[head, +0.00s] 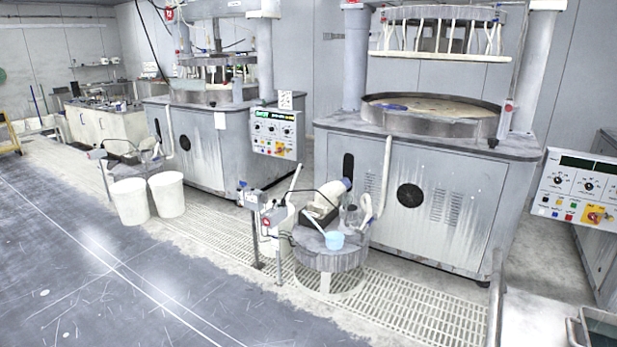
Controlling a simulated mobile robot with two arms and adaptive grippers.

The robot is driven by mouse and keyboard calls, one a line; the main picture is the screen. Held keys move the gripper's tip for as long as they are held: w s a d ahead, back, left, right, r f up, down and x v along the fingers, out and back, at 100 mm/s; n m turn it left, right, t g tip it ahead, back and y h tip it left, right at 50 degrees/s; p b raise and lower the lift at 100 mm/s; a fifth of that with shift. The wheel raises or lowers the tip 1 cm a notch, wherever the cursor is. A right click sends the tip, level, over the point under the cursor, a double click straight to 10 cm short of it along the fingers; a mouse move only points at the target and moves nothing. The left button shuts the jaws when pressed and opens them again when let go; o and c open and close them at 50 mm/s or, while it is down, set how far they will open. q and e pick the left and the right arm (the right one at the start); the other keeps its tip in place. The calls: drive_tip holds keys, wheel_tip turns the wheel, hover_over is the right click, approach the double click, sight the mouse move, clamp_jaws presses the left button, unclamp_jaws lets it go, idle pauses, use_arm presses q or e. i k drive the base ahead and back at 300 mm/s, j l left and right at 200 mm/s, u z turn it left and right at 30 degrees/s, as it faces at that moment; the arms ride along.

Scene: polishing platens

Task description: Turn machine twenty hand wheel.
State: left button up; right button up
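Two large grey polishing machines stand along the wall: a nearer one (440,215) at right of centre and a farther one (205,150) to its left. Each has a round dark disc on its front panel: one on the nearer machine (410,195) and one on the farther machine (185,142). I cannot tell whether either disc is a hand wheel or a vent. No number twenty can be read on any machine, and no hand wheel can be clearly made out. Neither of my grippers is in view.
Two white buckets (130,202) stand at left. Control panels (275,131) and (582,187) jut out. A floor grating (420,305) runs along the machines. The dark floor (110,270) is clear.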

sight(492, 141)
drive_tip(key=i+j+u, duration=0.1)
drive_tip(key=i+j, duration=0.2)
drive_tip(key=i, duration=0.15)
drive_tip(key=i+j+u, duration=0.15)
drive_tip(key=i+j, duration=0.15)
drive_tip(key=i, duration=0.15)
drive_tip(key=i+l+z, duration=0.1)
drive_tip(key=i+z, duration=0.7)
drive_tip(key=i+j+z, duration=0.15)
drive_tip(key=i+z, duration=0.2)
